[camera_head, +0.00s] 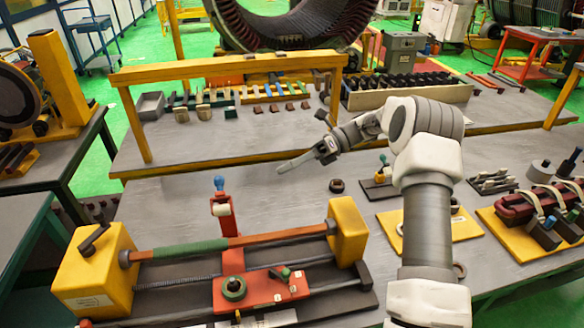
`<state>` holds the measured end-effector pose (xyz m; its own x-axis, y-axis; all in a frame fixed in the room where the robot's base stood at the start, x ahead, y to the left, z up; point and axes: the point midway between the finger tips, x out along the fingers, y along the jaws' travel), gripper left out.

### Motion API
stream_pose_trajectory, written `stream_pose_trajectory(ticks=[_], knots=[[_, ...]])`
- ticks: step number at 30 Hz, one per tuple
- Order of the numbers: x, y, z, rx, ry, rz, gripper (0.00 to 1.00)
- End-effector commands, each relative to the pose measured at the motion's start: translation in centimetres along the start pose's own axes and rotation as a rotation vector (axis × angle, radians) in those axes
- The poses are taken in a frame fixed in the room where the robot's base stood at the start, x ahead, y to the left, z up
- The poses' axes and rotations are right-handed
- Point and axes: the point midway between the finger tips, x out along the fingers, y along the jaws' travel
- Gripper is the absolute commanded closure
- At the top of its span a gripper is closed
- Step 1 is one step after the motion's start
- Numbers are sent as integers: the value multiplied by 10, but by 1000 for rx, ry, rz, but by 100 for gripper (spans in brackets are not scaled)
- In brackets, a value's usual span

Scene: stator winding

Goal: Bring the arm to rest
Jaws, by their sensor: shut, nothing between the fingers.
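My arm (427,215) rises from the lower right and bends left over the grey bench. My gripper (284,168) hangs in the free space near the bench middle, its slim fingers pointing left and slightly down. The fingers look closed together, and nothing is held between them. It is above and behind the winding fixture, apart from it. How high the fingertips are above the bench top is hard to tell.
A fixture with yellow end blocks (350,231), a green-wrapped bar (190,250) and a blue-tipped upright (220,183) stands in front. A yellow rail frame (225,66) is behind. Boards with parts (540,240) lie right. The bench (170,205) is clear left of my gripper.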

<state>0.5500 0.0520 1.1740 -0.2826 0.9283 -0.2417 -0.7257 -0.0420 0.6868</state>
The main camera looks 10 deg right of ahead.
Motion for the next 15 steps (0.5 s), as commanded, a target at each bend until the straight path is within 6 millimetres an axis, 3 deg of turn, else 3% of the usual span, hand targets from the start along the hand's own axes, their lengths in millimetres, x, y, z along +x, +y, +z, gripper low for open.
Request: stream_pose_trajectory(ticks=[5, 15], knots=[[-10, 0, -1, 0, 1, 1, 100], [-11, 1, 0, 0, 3, 0, 100]])
